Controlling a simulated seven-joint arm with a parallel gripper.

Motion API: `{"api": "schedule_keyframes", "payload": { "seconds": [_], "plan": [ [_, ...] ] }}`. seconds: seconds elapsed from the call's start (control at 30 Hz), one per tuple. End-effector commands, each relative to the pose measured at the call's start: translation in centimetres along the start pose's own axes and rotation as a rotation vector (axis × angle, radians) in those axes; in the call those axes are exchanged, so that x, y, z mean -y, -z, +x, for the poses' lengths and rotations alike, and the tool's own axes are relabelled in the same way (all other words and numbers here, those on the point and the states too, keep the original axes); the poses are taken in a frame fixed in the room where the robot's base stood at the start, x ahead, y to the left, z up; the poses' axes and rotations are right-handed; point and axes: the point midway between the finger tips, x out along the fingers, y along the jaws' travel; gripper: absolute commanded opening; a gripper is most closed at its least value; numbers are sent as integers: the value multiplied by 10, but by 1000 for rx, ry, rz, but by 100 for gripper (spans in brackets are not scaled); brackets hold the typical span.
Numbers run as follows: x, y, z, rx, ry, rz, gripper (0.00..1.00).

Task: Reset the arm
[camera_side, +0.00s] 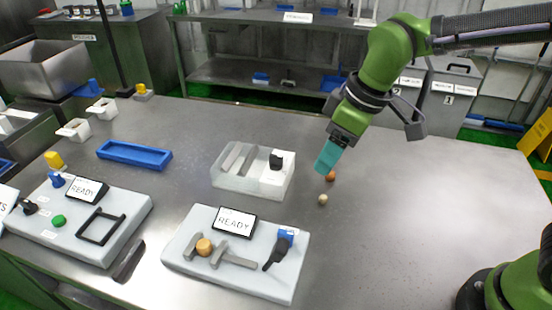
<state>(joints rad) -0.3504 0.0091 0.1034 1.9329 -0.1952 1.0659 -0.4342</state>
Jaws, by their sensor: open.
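My gripper (328,158) hangs from my green arm over the right-centre of the steel table, with teal fingers pointing down. It is open, though the gap between its fingers is hard to see from this side. An orange-brown ball (331,176) lies just beyond and below the fingertips. A pale beige ball (323,199) lies on the table a little nearer the camera. I cannot tell whether the fingers touch the orange-brown ball.
A white divided tray (225,185) stands left of my gripper. A "READY" panel with a black lever (277,250) sits in front; another "READY" panel (118,207) is at left. A blue tray (134,154) lies behind. The table's right side (440,190) is clear.

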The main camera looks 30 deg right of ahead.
Motion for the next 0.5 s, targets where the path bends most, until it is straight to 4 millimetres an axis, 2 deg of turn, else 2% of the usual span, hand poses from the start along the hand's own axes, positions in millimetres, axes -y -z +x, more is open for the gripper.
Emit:
{"api": "schedule_keyframes", "payload": {
  "seconds": [0.03, 0.1, 0.2, 0.3, 0.4, 0.5],
  "plan": [
    [-13, -21, -14, -39, -11, 143, 61],
    [-27, -47, -26, -89, -17, 329, 61],
    [-42, -85, -40, -165, -18, 564, 61],
    [-52, -117, -49, -240, -18, 727, 61],
    [-58, -140, -56, -304, -23, 804, 61],
    [-63, -152, -65, -356, -35, 839, 61]
  ]
}}
